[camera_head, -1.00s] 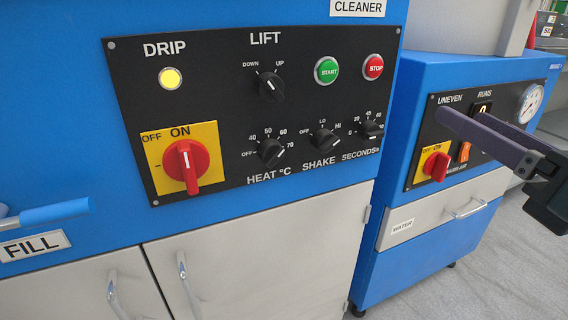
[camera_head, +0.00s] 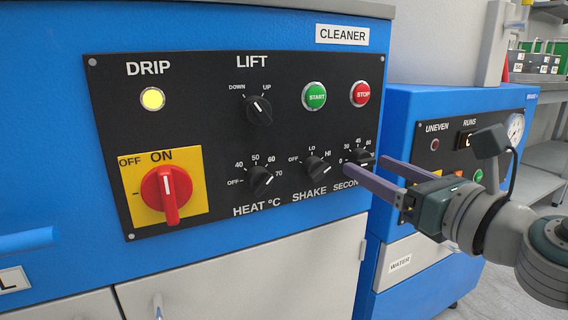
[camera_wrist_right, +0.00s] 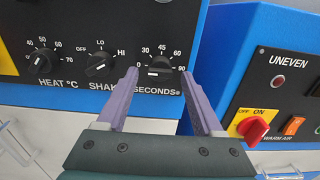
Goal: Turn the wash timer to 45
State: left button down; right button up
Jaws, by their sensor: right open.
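The wash timer is the black SECONDS knob (camera_head: 358,157) at the right end of the bottom dial row on the black control panel (camera_head: 230,205). In the right wrist view the timer knob (camera_wrist_right: 160,71) lies between my fingertips, under the marks 0, 30, 45, 60 and 90. Its white mark points left, near 0. My right gripper (camera_head: 364,164) is open, its purple fingers reaching toward the panel with one on each side of the knob. It also shows in the right wrist view (camera_wrist_right: 160,76). Contact cannot be made out. My left gripper is out of view.
The SHAKE knob (camera_head: 317,167) and HEAT knob (camera_head: 260,180) sit left of the timer. START (camera_head: 314,96) and STOP (camera_head: 360,93) buttons are above, and a red ON/OFF switch (camera_head: 168,194) is at left. A second blue machine (camera_head: 410,103) stands close on the right.

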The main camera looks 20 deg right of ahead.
jog(key=shift+w, duration=0.25)
grip_shut()
dwell(0.4)
